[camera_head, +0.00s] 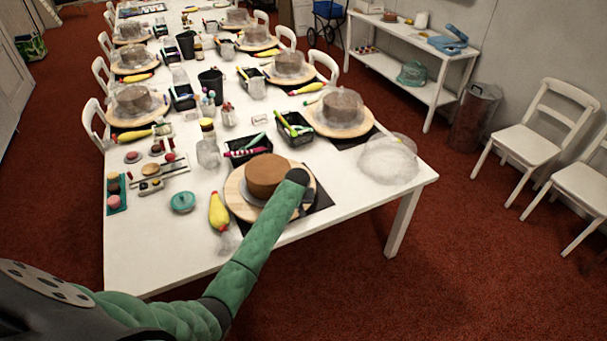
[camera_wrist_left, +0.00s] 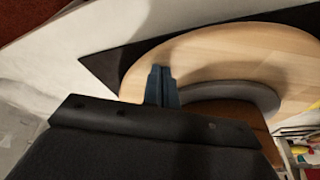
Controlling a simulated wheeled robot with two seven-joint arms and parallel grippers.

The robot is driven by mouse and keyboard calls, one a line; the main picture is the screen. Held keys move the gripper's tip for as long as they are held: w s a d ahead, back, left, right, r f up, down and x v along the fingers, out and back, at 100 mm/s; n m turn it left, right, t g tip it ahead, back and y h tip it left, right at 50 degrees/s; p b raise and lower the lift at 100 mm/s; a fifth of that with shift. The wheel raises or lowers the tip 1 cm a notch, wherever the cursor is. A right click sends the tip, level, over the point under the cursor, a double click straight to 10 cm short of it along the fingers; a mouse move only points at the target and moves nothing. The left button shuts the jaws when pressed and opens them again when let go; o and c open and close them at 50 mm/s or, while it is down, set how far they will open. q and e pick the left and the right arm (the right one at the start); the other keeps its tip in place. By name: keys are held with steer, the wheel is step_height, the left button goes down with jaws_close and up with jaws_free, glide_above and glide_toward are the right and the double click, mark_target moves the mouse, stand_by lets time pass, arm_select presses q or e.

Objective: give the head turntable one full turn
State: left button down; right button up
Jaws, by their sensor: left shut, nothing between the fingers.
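The turntable at the near end of the table has a round wooden top (camera_head: 236,200) and bears a bare brown cake (camera_head: 266,175) on a grey disc (camera_wrist_left: 235,95). My left arm reaches over its right front side. My left gripper (camera_head: 305,208) points down at the near right part of the top, and much of it is hidden behind the arm's end. In the left wrist view the left gripper (camera_wrist_left: 161,80) is shut and empty, its fingers over the wooden top (camera_wrist_left: 215,55) beside the grey disc. I cannot tell whether the fingertips touch the wood. My right gripper is not in view.
A dark mat (camera_head: 315,201) lies under the turntable. A clear dome cover (camera_head: 388,160) sits at the table's right corner. A yellow piping bag (camera_head: 219,211) lies left of the turntable, a black caddy (camera_head: 245,151) behind it. Covered cakes on other turntables (camera_head: 368,118) stand farther back.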

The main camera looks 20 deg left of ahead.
arm_select(q)
steer(key=shift+r, duration=1.4)
step_height(320, 180, up, 6)
stand_by(0.4)
